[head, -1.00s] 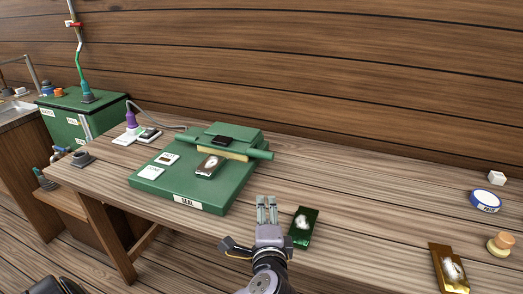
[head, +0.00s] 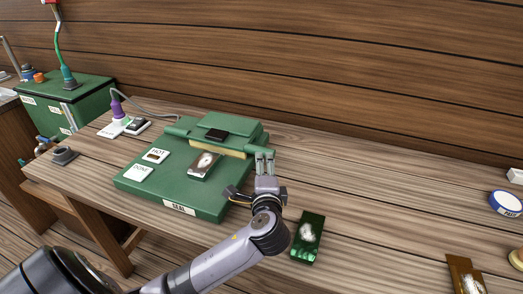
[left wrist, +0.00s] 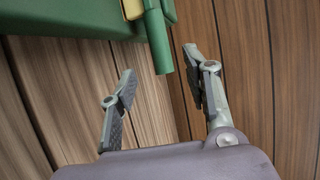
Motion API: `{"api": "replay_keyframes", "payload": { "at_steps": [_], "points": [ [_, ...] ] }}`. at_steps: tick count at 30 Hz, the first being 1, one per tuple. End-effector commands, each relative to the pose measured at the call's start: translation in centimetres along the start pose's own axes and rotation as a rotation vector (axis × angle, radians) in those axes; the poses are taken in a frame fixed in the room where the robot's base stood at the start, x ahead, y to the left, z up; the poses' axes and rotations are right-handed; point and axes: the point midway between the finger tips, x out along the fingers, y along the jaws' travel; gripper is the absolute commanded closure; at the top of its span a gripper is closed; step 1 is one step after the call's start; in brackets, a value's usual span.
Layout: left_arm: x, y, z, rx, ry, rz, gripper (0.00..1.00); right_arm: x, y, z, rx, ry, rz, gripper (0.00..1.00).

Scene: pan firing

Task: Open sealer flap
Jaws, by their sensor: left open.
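The green sealer (head: 160,190), marked SEAL on its front, lies on the wooden table. Its flap (head: 232,130) is at the back, with a black block on top, a yellow strip along the near side and a round green bar. A silver pouch (head: 204,165) lies on the sealer's plate. My left gripper (head: 265,158) is open and empty at the bar's right end. In the left wrist view the bar's end (left wrist: 157,40) shows ahead, between the lines of the open fingers (left wrist: 158,68); I cannot tell whether they touch it. My right gripper is not in view.
A green pouch (head: 308,238) lies right of my left arm. A gold pouch (head: 466,275) and a blue-rimmed round container (head: 505,203) are at the far right. A purple-topped bottle (head: 118,110) stands behind the sealer's left. The table right of the sealer is mostly clear.

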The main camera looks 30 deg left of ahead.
Motion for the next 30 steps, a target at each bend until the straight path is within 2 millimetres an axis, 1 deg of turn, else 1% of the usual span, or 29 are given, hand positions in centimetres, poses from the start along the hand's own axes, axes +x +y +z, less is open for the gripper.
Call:
{"api": "replay_keyframes", "payload": {
  "at_steps": [1,6,9,13,18,27,30],
  "points": [
    [1.2,-0.2,0.1,0.002,-0.005,-0.002,0.55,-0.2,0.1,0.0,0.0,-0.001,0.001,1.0],
    [4.9,-0.1,0.1,0.001,-0.005,0.0,0.55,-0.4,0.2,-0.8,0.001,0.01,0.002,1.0],
    [6.8,-0.1,0.1,0.001,-0.004,0.0,0.55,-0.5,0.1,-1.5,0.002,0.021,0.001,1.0],
    [8.6,0.0,0.1,0.0,-0.002,0.0,0.55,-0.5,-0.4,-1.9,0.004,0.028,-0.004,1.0],
    [9.8,0.0,0.1,-0.002,-0.001,0.001,0.55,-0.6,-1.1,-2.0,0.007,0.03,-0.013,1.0],
    [9.9,0.0,0.1,-0.002,-0.001,0.001,0.55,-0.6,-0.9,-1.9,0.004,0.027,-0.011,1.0],
    [9.9,0.0,0.1,-0.002,-0.001,0.001,0.62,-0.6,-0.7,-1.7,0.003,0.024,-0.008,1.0]
  ]
}}
